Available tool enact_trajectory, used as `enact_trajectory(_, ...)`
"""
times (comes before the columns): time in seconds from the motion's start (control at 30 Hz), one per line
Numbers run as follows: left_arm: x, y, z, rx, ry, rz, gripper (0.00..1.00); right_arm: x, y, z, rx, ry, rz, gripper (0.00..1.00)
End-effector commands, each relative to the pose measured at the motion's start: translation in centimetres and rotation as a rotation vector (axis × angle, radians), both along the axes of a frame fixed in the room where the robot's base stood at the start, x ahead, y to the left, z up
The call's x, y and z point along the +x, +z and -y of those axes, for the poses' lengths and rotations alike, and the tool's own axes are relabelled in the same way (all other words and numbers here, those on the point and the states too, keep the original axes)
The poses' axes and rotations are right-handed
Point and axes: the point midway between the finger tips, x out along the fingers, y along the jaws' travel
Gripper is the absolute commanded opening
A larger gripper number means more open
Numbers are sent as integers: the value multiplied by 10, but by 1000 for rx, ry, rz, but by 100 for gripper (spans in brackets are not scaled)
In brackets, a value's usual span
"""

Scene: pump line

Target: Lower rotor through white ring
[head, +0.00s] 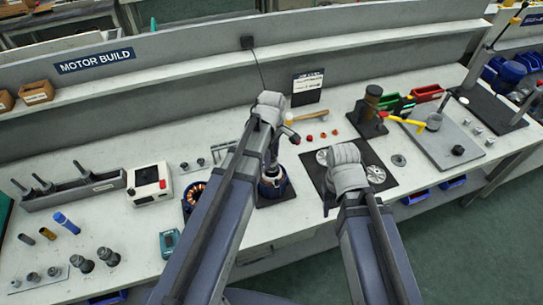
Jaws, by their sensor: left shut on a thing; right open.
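A blue motor housing (272,189) with copper windings stands on a dark pad (277,199) in the middle of the bench. My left gripper (272,166) is right above it, pointing down. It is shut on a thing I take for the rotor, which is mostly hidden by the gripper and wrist. I cannot make out the white ring or tell whether the rotor is inside it. My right gripper (329,205) is open over the left part of a black mat (350,153), beside round silver parts.
Another housing with copper windings (195,193) stands left of my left forearm. A white box with a red button (149,184) is further left. Round silver end plates (375,174) lie on the mat.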

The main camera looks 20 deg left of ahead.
Motion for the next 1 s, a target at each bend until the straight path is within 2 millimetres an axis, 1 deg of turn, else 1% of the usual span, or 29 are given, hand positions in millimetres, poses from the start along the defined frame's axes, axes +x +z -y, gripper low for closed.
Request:
enact_trajectory(0.37,0,-1,0,0,0,0,0,0,-1,0,0,0,0,50)
enact_trajectory(1.0,0,-18,0,0,0,0,0,0,-18,0,0,0,0,50)
